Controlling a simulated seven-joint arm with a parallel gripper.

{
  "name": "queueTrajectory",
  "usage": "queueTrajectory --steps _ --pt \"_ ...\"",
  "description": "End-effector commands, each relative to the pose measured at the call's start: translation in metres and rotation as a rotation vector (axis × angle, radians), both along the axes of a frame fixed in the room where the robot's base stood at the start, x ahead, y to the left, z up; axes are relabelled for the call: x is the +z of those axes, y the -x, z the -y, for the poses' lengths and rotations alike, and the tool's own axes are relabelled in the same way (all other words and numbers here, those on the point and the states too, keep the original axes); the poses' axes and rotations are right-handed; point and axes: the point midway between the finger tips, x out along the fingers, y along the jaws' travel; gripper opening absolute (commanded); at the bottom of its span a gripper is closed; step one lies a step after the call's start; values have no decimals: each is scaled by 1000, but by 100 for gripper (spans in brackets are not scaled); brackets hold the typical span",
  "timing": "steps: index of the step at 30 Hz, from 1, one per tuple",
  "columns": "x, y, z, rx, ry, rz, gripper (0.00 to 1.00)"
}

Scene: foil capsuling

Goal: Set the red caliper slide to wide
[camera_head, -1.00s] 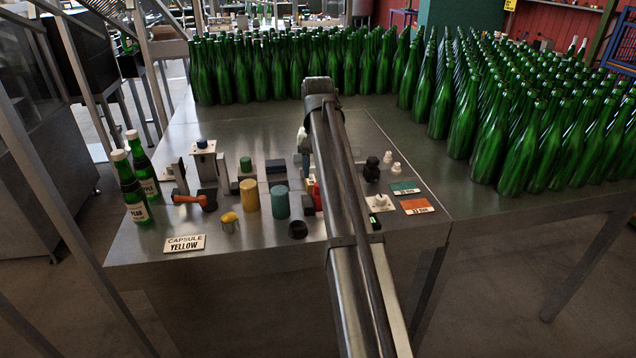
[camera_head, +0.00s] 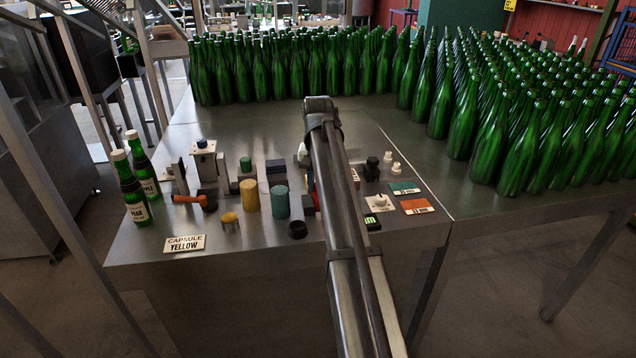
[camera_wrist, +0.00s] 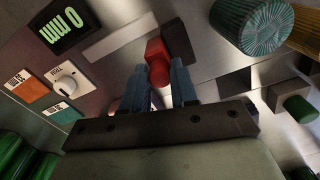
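In the wrist view the red caliper slide (camera_wrist: 157,62) is a small red block with a rounded knob, next to a dark bar on the metal table. My gripper (camera_wrist: 159,80) has its two blue fingers on either side of the red knob. The fingers lie very close to its sides; I cannot tell whether they touch it. A black display (camera_wrist: 62,28) beside it shows "0 mm" in green digits. The display also shows in the head view (camera_head: 372,222). In the head view my arm hides the gripper and most of the caliper.
A white dial (camera_head: 380,203) stands near a green card (camera_head: 404,188) and an orange card (camera_head: 417,206). Teal (camera_head: 280,202) and yellow (camera_head: 250,196) cylinders stand left of my arm. Many green bottles (camera_head: 470,110) fill the back and right. The table's front edge is close.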

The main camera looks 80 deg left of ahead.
Motion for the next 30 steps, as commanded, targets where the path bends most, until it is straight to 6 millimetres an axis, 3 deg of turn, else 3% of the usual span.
queueTrajectory --steps 8,21,26,30 --pt "0 0 0 0 0 0 0" --pt "0 -2 0 0 0 0 0" --pt "0 -21 0 -4 0 0 0" --pt "0 -50 -1 -4 0 0 0"
